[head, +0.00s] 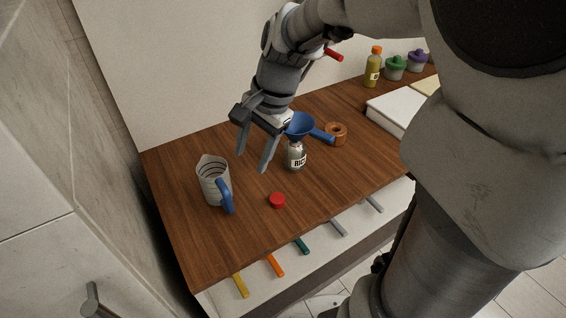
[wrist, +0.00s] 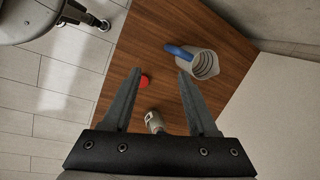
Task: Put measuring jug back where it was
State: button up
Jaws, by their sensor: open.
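The measuring jug (head: 209,183) stands upright on the left part of the wooden counter. It is clear with dark marks and a blue handle pointing toward the front right. It also shows in the wrist view (wrist: 207,65), beyond the right fingertip. My gripper (head: 253,163) is open and empty, above the counter to the right of the jug and apart from it. In the wrist view my two fingers (wrist: 160,72) are spread, with nothing held between them.
A jar labelled "RIC" (head: 296,161) with a blue funnel (head: 299,125) in it stands right of my gripper. A red lid (head: 277,200) lies in front. A wooden ring (head: 337,132), white box (head: 397,110) and oil bottle (head: 373,68) stand farther right. The counter (head: 190,252) has free room front left.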

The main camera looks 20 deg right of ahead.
jog(key=s+d+r+n+t+h, duration=0.1)
jog(key=s+r+n+t, duration=0.1)
jog(key=s+n, duration=0.3)
jog(key=s+d+r+n+t+h, duration=0.1)
jog(key=s+r+n+t+h, duration=0.1)
jog(key=s+n, duration=0.4)
jog(key=shift+s+d+r, duration=0.4)
jog(key=shift+s+r, duration=0.5)
jog(key=shift+s, duration=0.1)
